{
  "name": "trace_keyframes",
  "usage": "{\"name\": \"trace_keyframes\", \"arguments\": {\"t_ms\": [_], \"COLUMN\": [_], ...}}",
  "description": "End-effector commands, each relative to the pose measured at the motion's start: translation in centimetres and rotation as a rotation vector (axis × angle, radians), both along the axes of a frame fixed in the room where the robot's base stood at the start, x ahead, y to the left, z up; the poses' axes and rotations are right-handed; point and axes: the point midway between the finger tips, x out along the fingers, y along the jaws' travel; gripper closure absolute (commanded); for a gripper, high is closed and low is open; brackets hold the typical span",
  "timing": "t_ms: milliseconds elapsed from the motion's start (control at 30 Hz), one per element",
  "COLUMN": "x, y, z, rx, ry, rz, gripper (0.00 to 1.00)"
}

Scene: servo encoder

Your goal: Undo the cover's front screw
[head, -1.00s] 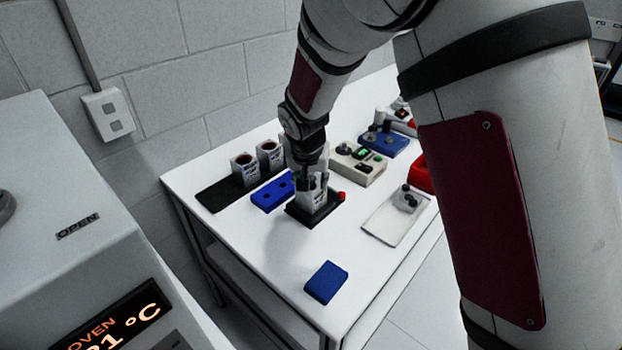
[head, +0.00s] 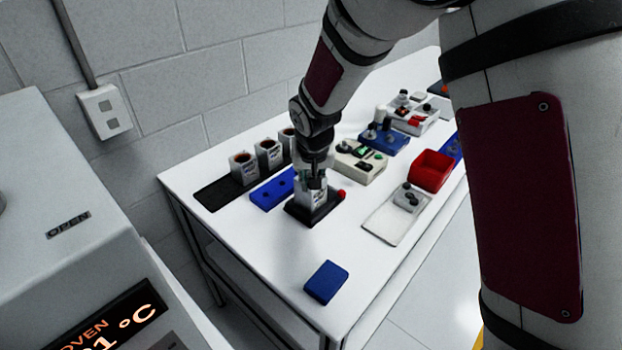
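A grey-white servo unit (head: 312,194) with printed marks stands upright in a black fixture (head: 323,216) with a red knob (head: 342,194) on its right side. My gripper (head: 315,181) points down right above the servo, over its top. Its fingers are small and dark here, and I cannot tell whether they are open, shut or holding a tool. The cover's front screw is hidden or too small to make out.
Several similar units stand on a black strip (head: 213,194) beside a blue two-hole block (head: 270,194). A beige control box (head: 358,165), blue box (head: 386,141), red bin (head: 432,170) and white tray (head: 384,224) lie right. A blue block (head: 326,283) sits near the front corner.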

Motion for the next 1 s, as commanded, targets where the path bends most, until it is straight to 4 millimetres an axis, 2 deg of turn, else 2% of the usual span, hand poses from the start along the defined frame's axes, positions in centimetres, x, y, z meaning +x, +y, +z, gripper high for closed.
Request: {"name": "trace_keyframes", "arguments": {"t_ms": [700,1000], "x": [0.16,0.34], "y": [-0.77,-0.85], "z": [0.12,0.04], "rx": [0.006,0.003], "ry": [0.001,0.001], "rz": [0.664,0.898], "gripper": [1.00,1.00]}}
